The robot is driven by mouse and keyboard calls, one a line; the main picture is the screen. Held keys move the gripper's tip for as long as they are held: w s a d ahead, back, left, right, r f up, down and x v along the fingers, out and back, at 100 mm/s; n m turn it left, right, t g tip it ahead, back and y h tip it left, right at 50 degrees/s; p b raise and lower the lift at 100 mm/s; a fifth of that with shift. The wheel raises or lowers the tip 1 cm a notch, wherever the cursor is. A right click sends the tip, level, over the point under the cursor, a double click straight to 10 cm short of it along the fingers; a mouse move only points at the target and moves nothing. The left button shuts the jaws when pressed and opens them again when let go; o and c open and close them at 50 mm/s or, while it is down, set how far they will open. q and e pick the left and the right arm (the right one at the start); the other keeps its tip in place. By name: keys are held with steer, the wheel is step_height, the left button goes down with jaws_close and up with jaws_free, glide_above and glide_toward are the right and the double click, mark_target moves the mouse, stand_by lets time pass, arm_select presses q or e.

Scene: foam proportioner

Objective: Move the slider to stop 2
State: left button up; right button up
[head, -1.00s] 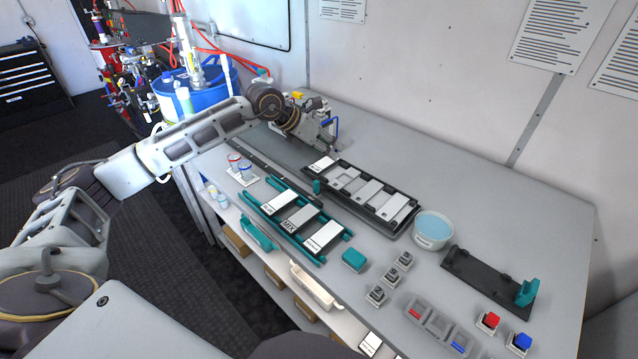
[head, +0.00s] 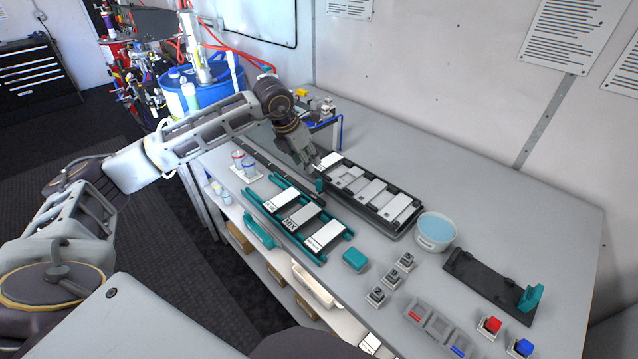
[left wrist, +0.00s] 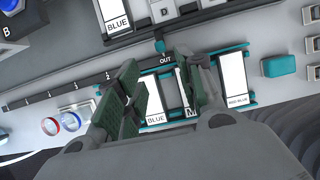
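The slider's teal knob (head: 320,185) stands at the right end of a dark rail (head: 262,157) on the table. In the left wrist view the knob (left wrist: 160,46) is by the "OUT" mark of the rail (left wrist: 62,93); the stop marks run off to the left, small and hard to read. My left gripper (head: 308,163) points down just behind the knob, over the rail area. In the left wrist view its two fingers (left wrist: 156,60) are apart with nothing between them; the knob shows just beyond the fingertips. No contact can be seen. My right gripper is not in view.
A black tray of grey and white plates (head: 372,190) lies right of the knob. A teal rack with labelled cards (head: 300,215) is in front. Two small cups (head: 244,165) stand near the rail's left part. A water tub (head: 436,231) is farther right.

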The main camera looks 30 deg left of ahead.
mark_target(318, 180)
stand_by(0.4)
arm_select(q)
steer(key=shift+p+x, duration=1.15)
steer(key=shift+x, duration=5.75)
steer(key=shift+d, duration=0.1)
steer(key=shift+c, duration=0.4)
jaws_close()
